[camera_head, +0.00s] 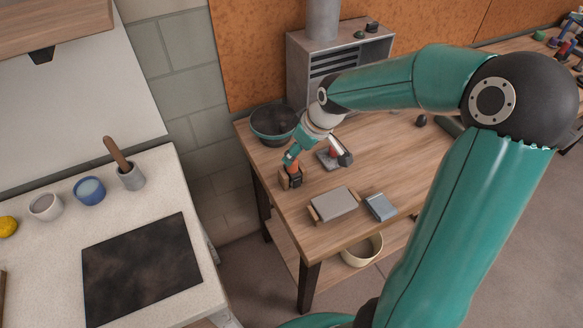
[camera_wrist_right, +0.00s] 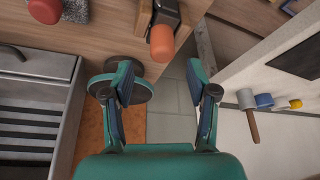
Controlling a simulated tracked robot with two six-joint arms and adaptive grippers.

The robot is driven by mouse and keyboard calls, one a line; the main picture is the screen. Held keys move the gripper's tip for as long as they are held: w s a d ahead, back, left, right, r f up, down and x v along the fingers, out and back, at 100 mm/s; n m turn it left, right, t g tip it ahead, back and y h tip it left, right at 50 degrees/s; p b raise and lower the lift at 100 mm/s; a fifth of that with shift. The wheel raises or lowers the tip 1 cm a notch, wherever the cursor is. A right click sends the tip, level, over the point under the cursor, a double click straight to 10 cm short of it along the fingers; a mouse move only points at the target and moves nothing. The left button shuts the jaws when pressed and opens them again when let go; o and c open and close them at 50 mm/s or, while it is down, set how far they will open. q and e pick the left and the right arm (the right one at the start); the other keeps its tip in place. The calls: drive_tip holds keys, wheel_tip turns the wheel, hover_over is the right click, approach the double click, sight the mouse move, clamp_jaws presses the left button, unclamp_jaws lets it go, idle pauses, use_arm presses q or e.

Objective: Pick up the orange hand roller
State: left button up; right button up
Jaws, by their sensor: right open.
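The orange hand roller (camera_head: 296,170) is on the wooden table near its left edge, with an orange handle, a dark frame and a wooden-coloured roller. In the wrist view its orange handle (camera_wrist_right: 162,43) points toward my gripper, just beyond the fingertips and between their lines. My right gripper (camera_head: 291,157) is close to the handle in the head view. In the wrist view the right gripper (camera_wrist_right: 161,74) is open, with nothing between its fingers. My left gripper is not in view.
A dark green bowl (camera_head: 273,137) stands behind the roller; it shows behind one finger in the wrist view (camera_wrist_right: 138,92). A red-topped tool (camera_wrist_right: 45,10) lies on a grey plate (camera_wrist_right: 76,10). A grey slab (camera_head: 334,203) and a blue-grey block (camera_head: 380,207) lie nearer the front.

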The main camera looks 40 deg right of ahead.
sight(292, 170)
drive_tip(key=shift+s+p+x, duration=0.2)
drive_tip(key=shift+p+x, duration=0.45)
drive_tip(key=shift+x, duration=2.2)
drive_tip(key=shift+a, duration=0.15)
clamp_jaws()
